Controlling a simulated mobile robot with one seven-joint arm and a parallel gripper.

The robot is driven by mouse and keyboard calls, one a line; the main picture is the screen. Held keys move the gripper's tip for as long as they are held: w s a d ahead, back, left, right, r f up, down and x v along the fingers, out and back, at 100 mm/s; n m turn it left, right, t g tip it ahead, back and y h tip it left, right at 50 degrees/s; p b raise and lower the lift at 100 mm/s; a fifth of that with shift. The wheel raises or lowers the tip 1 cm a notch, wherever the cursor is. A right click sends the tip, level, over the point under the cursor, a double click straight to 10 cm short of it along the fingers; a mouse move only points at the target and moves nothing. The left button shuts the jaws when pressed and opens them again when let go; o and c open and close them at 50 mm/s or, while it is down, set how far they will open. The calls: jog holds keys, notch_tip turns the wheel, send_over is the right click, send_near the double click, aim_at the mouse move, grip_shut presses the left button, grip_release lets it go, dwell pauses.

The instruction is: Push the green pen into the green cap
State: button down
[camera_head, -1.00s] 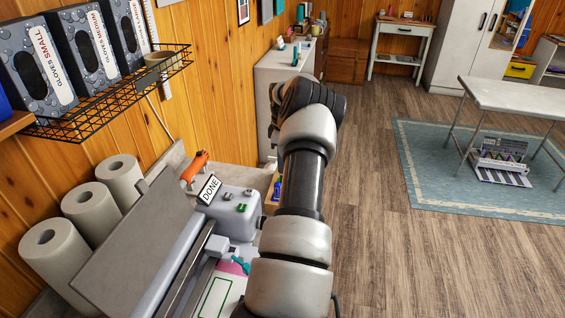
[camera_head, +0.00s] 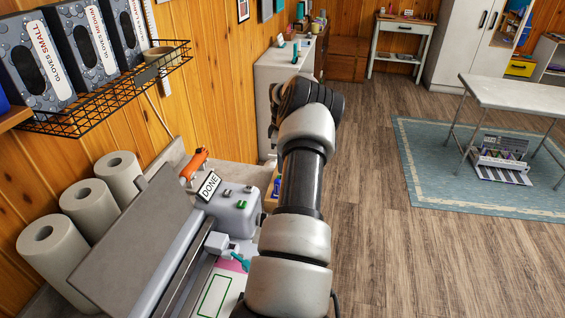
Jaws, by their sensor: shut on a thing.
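I cannot make out a green pen or a green cap for certain. Two small teal upright items (camera_head: 295,52) stand on the white cabinet at the back, too small to identify. A teal piece (camera_head: 240,262) lies beside the cutting machine's carriage, partly behind my arm. My arm rises through the middle of the picture and bends at a dark joint near the cabinet. My gripper is hidden beyond the arm, so its hold does not show.
The grey cutting machine (camera_head: 130,238) stands at lower left, with a DONE sign (camera_head: 208,185) and a grey button box (camera_head: 238,218). White rolls (camera_head: 52,250) stand along the wall under a wire shelf (camera_head: 110,105). Open wooden floor (camera_head: 390,240) lies right of my arm.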

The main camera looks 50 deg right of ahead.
jog(key=shift+f+b, duration=1.1)
jog(key=shift+f, duration=0.5)
dwell(1.7)
jog(key=c, duration=1.1)
grip_release()
jog(key=shift+r, duration=0.1)
jog(key=shift+r+p, duration=1.85)
jog(key=shift+r, duration=1.6)
